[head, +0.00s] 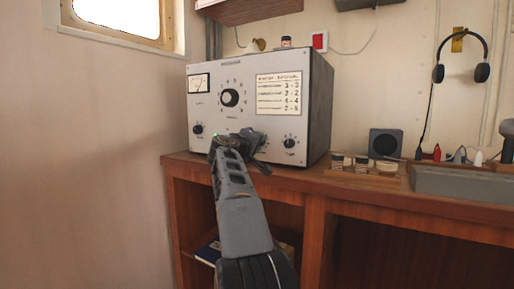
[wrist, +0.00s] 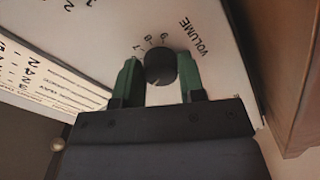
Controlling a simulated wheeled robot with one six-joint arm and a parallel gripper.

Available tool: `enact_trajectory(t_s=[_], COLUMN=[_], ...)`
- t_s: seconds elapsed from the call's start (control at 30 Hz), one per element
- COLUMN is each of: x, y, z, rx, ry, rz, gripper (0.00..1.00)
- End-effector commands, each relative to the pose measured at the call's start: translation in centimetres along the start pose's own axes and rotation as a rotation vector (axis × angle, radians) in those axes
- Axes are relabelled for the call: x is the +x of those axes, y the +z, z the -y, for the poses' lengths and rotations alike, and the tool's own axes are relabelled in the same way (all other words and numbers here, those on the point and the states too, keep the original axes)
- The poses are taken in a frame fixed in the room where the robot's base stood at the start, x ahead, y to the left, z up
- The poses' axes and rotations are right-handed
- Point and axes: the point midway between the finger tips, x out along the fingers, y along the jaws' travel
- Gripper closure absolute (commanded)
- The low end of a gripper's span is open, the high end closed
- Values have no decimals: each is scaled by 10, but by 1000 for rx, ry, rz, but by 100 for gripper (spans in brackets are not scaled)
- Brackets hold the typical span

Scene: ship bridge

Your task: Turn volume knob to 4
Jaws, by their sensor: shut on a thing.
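The volume knob (wrist: 160,68) is a small dark round knob on the white front panel, beside the printed word VOLUME in the wrist view. The digits 7, 8 and 9 show around its upper left side. A pale mark shows low on the knob; the digit it points to is hidden or unclear. My gripper (wrist: 158,77) has its green fingers on either side of the knob and is shut on it. In the head view, my gripper (head: 236,144) is at the lower middle of the grey radio box (head: 322,110) and hides the knob.
The box has a large dial knob (head: 230,97), a lower left knob (head: 198,129) and a lower right knob (head: 289,143) close to my gripper. It stands on a wooden desk (head: 340,188). A speaker (head: 385,143) and a rack of small jars stand to the right.

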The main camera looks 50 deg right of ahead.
Motion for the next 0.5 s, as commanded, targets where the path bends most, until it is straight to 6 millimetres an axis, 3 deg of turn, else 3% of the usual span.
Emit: enact_trajectory(t_s=[0.5], x=[0], y=[0], z=[0], rx=[33], ry=[0], rz=[1], gripper=[87])
